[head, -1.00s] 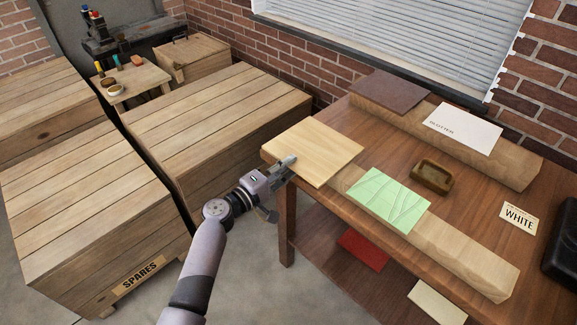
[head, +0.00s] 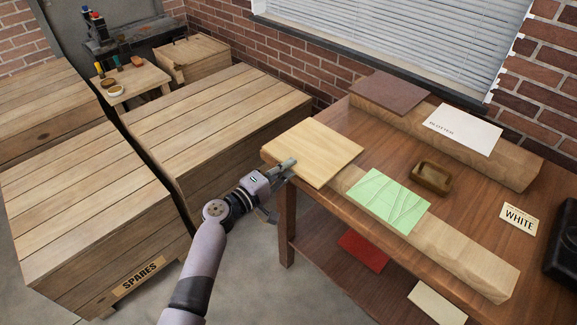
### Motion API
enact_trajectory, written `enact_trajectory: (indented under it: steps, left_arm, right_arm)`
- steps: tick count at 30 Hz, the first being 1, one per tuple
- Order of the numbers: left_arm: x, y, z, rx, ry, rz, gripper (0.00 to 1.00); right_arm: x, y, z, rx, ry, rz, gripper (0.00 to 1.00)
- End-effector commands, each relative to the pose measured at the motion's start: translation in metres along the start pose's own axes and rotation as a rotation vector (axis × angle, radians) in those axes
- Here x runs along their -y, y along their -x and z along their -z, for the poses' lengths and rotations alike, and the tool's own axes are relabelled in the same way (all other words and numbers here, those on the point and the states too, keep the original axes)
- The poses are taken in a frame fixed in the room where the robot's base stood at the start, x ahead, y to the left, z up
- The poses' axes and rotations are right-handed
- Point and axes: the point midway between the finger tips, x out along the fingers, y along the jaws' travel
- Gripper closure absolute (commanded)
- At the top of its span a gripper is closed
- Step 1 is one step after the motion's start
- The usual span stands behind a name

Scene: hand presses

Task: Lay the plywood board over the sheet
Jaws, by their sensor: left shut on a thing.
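The plywood board (head: 314,150) is a pale square panel at the left end of the wooden table in the head view. My left gripper (head: 290,168) is shut on its near left edge. The board's right corner lies close to the light green sheet (head: 388,200), which has carved-looking lines and rests on a long wooden beam (head: 465,260). The board does not cover the sheet. Whether the board touches the table or beam beneath it cannot be told. My right gripper is not in view.
A small brown dish (head: 431,178) stands right of the sheet. A back beam (head: 500,165) carries a brown panel (head: 390,92) and a white lettered sheet (head: 465,129). A WHITE card (head: 518,218) and a black object (head: 563,248) are at right. Wooden crates (head: 90,210) fill the left.

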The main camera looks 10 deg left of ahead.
Motion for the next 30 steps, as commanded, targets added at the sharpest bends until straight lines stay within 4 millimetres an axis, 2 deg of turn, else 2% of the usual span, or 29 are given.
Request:
enact_trajectory:
  steps: [8, 15, 24, 30]
  left_arm:
    - [-0.002, 0.0, 0.0, 0.0, 0.0, -0.001, 1.0]
    - [-0.032, 0.0, 0.0, 0.0, -0.002, -0.002, 1.0]
    - [-0.031, 0.0, 0.0, 0.0, 0.0, -0.001, 1.0]
    - [-0.037, 0.01, 0.001, -0.001, -0.001, -0.001, 1.0]
  right_arm:
    - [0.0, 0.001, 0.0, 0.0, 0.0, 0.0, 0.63]
    - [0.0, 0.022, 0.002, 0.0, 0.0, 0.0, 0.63]
    - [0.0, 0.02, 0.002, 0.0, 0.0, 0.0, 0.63]
    - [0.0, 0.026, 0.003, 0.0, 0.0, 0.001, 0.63]
